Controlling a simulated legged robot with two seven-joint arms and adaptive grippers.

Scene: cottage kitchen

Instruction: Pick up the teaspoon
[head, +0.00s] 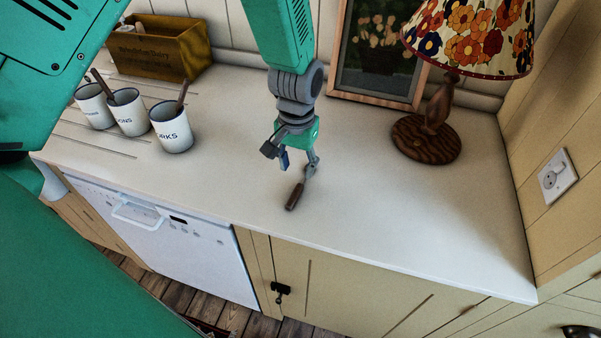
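The teaspoon (295,196) shows as a short brown handle on the pale worktop, near the middle of the view. Its other end runs up beneath my gripper and is mostly hidden. My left gripper (298,168) points down just above and behind the handle. Its two fingers stand apart with a gap between them, one with a blue pad on the left, one grey on the right. The right fingertip is close to the upper end of the teaspoon; I cannot tell whether they touch. My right gripper is not in view.
White mugs (172,130) with brown handles in them stand at the left, before a wooden box (165,48). A lamp (428,130) and a framed picture (378,50) stand at the back right. The worktop (400,215) is clear to the right, with its front edge near.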

